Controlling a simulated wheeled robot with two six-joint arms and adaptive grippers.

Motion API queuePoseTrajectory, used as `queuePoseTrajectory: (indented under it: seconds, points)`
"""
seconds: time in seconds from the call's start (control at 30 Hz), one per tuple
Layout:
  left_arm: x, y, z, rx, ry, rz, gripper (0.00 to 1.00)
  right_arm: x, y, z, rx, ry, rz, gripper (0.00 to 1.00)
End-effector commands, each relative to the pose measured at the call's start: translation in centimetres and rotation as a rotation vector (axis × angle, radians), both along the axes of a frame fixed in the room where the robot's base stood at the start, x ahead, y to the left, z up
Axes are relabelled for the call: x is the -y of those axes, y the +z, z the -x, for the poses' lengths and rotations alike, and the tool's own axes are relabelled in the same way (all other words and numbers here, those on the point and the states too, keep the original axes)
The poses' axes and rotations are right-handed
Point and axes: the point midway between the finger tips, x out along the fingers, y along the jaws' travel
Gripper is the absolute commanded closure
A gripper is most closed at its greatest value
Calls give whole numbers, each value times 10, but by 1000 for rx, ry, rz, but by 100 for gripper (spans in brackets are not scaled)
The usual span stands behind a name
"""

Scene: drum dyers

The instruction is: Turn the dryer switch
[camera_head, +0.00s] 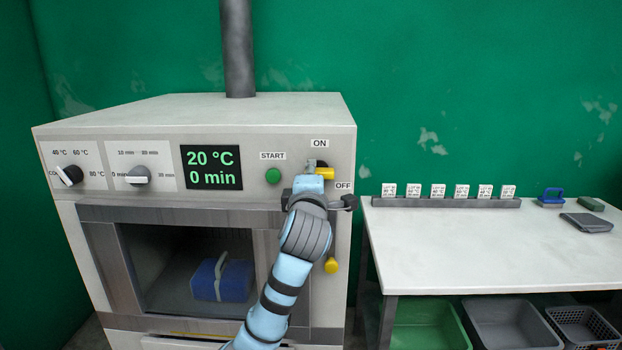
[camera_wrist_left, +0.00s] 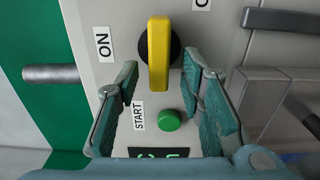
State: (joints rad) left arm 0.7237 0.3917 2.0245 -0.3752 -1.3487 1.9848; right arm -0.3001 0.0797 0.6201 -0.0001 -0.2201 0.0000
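The dryer switch (camera_head: 326,173) is a yellow handle on a round black base, at the upper right of the dryer's front panel (camera_head: 228,200). In the left wrist view the yellow handle (camera_wrist_left: 158,50) shows ahead of my left gripper (camera_wrist_left: 162,78). Its two teal fingers are spread apart, one on each side of the handle's line, with nothing gripped. In the head view my left gripper (camera_head: 312,188) covers part of the switch. My right gripper is not in view.
A green START button (camera_head: 273,176), display (camera_head: 212,167) and two knobs sit left of the switch. A yellow knob (camera_head: 331,266) is below. A blue item (camera_head: 222,279) lies in the dryer. A white table (camera_head: 480,245) stands right, with bins underneath.

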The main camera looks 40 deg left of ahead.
Motion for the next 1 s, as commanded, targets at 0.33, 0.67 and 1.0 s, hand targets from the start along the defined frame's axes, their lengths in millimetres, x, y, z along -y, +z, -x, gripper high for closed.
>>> queuePoseTrajectory:
  seconds: [0.33, 0.67, 1.0]
  points:
    - [33, 0, 43, 5, -4, 3, 65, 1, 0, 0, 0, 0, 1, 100]
    - [72, 0, 95, 1, -1, 3, 65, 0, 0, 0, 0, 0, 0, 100]
    - [72, 0, 96, 0, 0, 0, 65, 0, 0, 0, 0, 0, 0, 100]
